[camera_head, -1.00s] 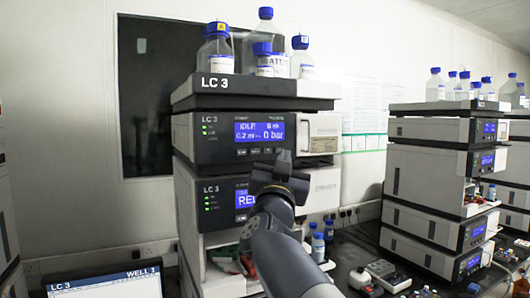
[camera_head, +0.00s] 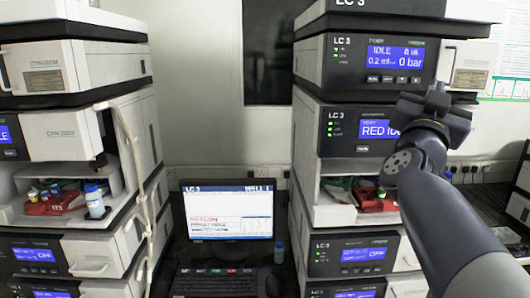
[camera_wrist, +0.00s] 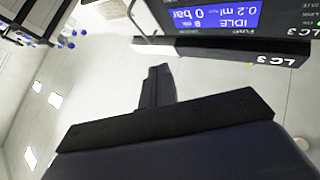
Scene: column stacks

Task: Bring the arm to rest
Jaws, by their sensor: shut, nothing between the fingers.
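My gripper (camera_head: 424,101) is at the end of my grey arm on the right of the head view. It is in front of the LC 3 stack (camera_head: 338,130) and looks apart from it, with nothing held. In the wrist view my gripper (camera_wrist: 157,85) shows as a dark narrow finger shape, shut and empty. The wrist picture is turned over, with the LC 3 pump display (camera_wrist: 218,16) upside down at the top.
Another instrument stack (camera_head: 75,150) stands at the left, with white tubing down its side. A monitor (camera_head: 228,213) and a keyboard (camera_head: 215,282) sit between the stacks. Bare wall and a dark window (camera_head: 264,60) lie behind. My forearm crosses the right side.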

